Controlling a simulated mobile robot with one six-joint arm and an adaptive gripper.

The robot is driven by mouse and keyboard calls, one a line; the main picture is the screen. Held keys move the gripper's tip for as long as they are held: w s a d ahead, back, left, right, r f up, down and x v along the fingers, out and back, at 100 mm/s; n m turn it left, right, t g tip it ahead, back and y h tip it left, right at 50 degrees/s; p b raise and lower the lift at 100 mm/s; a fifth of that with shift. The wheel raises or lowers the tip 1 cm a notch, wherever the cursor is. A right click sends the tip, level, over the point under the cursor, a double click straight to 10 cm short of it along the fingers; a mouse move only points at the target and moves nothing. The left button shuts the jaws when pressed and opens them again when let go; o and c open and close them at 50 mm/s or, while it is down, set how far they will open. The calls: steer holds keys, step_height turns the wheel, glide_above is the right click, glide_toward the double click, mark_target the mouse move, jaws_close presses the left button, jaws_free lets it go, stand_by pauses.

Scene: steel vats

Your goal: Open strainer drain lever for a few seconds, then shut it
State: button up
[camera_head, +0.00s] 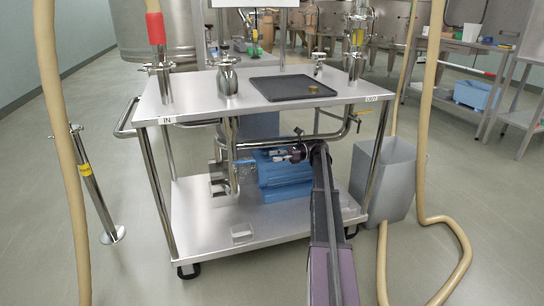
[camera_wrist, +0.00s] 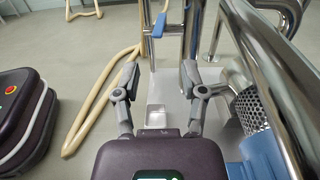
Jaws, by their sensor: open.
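A small blue lever (camera_wrist: 159,25) shows on a thin upright pipe at the top of the wrist view, ahead of my fingers and apart from them. In the head view a small blue piece (camera_head: 246,161) beside the steel pipework looks like the same lever, but it is too small to be sure. My gripper (camera_wrist: 160,70) is open and empty, its fingers spread on either side of the lever's line. In the head view my gripper (camera_head: 292,154) is under the cart top, partly hidden by my arm.
Thick steel pipes (camera_wrist: 274,65) crowd the right of the wrist view. A blue motor (camera_head: 285,182) and a small steel tray (camera_head: 242,233) sit on the cart's lower shelf (camera_head: 200,240). A grey bin (camera_head: 390,180) and beige hoses (camera_head: 425,110) stand right of the cart.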

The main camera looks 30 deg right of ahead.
steer(key=s+a+f+n+g+h, duration=0.15)
steer(key=a+f, duration=0.25)
steer(key=a, duration=0.4)
steer(key=s+a+f+n+g+h, duration=0.1)
steer(key=s+a+f+n+h, duration=0.2)
steer(key=a, duration=0.6)
steer(key=s+a+f+n+g+h, duration=0.1)
steer(key=a+f+n+h, duration=0.25)
steer(key=a, duration=0.45)
steer(key=s+a+f+n+h, duration=0.4)
steer(key=s+a+n+h, duration=0.15)
steer(key=s, duration=0.25)
steer(key=s+a+f+n+h, duration=0.4)
steer(key=s+a+n, duration=0.2)
steer(key=s+n, duration=0.15)
step_height(320, 180, up, 55)
steer(key=s+p, duration=0.3)
steer(key=p, duration=5.2)
steer(key=shift+r+g, duration=0.15)
steer(key=shift+g, duration=0.3)
steer(key=shift+a, duration=0.1)
